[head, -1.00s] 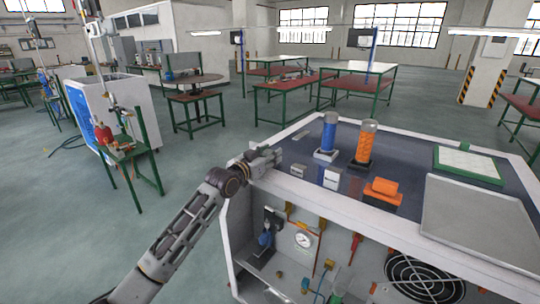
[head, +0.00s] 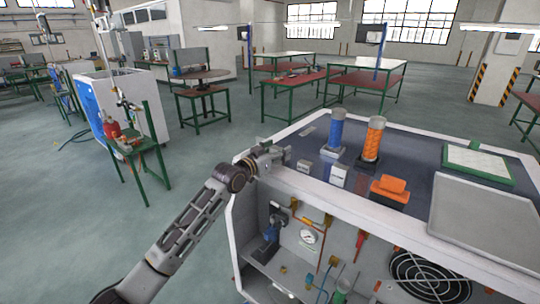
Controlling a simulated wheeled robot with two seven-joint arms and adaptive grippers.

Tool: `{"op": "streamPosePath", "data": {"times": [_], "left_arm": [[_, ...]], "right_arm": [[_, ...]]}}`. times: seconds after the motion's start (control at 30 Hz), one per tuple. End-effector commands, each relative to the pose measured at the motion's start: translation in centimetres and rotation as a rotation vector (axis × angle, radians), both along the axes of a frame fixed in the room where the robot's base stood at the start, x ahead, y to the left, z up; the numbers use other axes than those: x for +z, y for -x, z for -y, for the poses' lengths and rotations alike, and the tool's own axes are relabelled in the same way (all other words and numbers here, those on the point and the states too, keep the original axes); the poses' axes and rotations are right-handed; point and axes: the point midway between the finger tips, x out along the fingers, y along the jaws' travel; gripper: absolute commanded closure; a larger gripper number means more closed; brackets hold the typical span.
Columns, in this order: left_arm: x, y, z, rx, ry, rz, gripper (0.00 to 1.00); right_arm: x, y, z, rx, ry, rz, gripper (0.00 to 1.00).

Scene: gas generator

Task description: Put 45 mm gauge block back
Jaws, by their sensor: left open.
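Two small light-grey blocks sit on the dark top of the gas generator cabinet. The left block (head: 304,166) is the smaller, and the right block (head: 339,171) stands to its right. I cannot read any marking that tells which, if either, is the 45 mm gauge block. My left gripper (head: 280,150) is open over the cabinet top's left edge, just left of the left block and apart from it. Nothing shows clearly between its fingers. My right gripper is out of view.
A blue cylinder (head: 337,129) and an orange cylinder (head: 373,138) stand behind the blocks. An orange piece on a dark base (head: 389,190) lies to the right. A grey tray (head: 484,217) and a green-framed white panel (head: 477,163) fill the right side. The cabinet's raised white rim (head: 310,188) runs in front.

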Motion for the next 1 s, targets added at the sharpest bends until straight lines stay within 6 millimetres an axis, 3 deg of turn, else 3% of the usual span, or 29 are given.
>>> {"op": "streamPosePath", "data": {"times": [0.4,1.0], "left_arm": [[0.2,1.6,-1.2,0.000,0.000,0.001,0.40],[0.5,6.3,-4.6,0.000,0.000,0.000,0.40]], "right_arm": [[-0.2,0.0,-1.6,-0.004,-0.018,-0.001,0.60],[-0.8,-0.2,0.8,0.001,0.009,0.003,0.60]]}}
